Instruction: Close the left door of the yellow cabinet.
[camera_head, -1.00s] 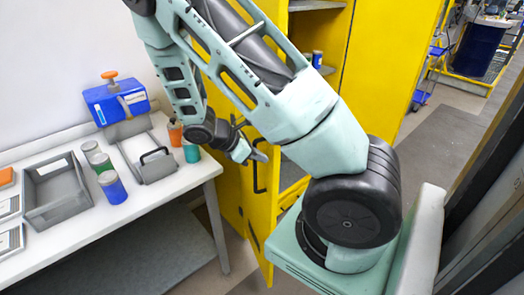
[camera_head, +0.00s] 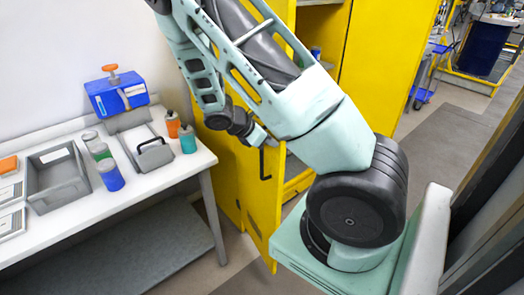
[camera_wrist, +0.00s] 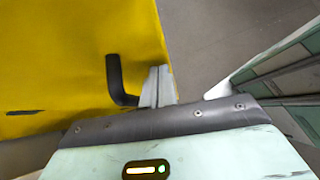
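The yellow cabinet (camera_head: 310,20) stands behind my arm. Its left door (camera_head: 262,215) stands open, swung out towards me, with a black handle (camera_head: 264,165). In the wrist view the door (camera_wrist: 60,60) fills the upper left, and the handle (camera_wrist: 117,80) sticks out just left of my fingers. My gripper (camera_wrist: 160,85) has its two grey fingers together near the door's edge, with nothing seen between them. I cannot tell whether they touch the door. In the head view my gripper (camera_head: 259,135) is partly hidden by my arm.
The cabinet's right door (camera_head: 385,60) also stands open. A white table (camera_head: 150,195) at left holds a grey bin (camera_head: 60,180), several bottles and a blue device (camera_head: 117,95). Grey floor (camera_head: 440,140) is clear at right; a blue cart (camera_head: 425,80) stands farther back.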

